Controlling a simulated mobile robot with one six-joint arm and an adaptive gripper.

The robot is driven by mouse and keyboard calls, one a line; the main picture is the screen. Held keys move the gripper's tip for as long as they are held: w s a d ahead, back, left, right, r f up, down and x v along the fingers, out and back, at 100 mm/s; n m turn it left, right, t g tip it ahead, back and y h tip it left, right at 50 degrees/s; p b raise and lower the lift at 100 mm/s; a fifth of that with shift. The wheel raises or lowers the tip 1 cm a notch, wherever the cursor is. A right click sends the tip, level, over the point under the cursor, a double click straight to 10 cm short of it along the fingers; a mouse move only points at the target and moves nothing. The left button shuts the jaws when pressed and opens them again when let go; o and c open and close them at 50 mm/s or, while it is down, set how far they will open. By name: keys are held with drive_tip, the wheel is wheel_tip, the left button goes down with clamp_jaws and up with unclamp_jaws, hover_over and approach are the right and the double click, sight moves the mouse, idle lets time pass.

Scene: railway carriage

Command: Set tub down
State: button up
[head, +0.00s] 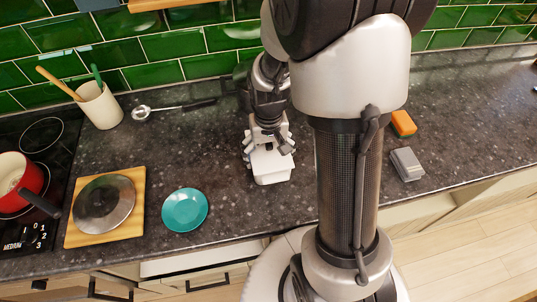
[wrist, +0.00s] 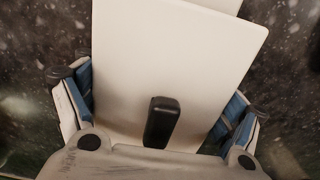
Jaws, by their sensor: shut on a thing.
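A white tub (head: 271,166) is at the middle of the dark counter in the head view. My gripper (head: 268,143) is above it with its fingers around its sides. In the wrist view the white tub (wrist: 170,70) fills the middle, between the blue-padded fingers of my gripper (wrist: 160,110), which is shut on it. I cannot tell whether the tub's underside touches the counter.
A teal saucer (head: 185,210) lies left of the tub. Further left are a board (head: 75,238) with a glass lid (head: 104,204), a utensil pot (head: 100,105), a ladle (head: 142,113) and a red pan (head: 18,183). A grey box (head: 407,164) and orange sponge (head: 403,124) lie right.

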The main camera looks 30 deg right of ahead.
drive_tip(key=o, duration=1.5)
wheel_tip(320, 180, up, 12)
drive_tip(key=p, duration=0.4)
drive_tip(key=shift+r, duration=0.2)
drive_tip(key=s+a+r+n+t, duration=0.1)
drive_tip(key=s+a+r, duration=0.1)
drive_tip(key=s+r, duration=0.2)
drive_tip(key=s+a+r+n+t, duration=0.1)
drive_tip(key=s+a+r+t, duration=0.1)
drive_tip(key=s+a+r, duration=0.1)
drive_tip(key=s+a+r+n+t, duration=0.1)
drive_tip(key=s+a+r, duration=0.1)
drive_tip(key=s+r, duration=0.4)
drive_tip(key=shift+s+a+t, duration=0.3)
drive_tip(key=shift+s+a, duration=0.1)
drive_tip(key=shift+s, duration=0.35)
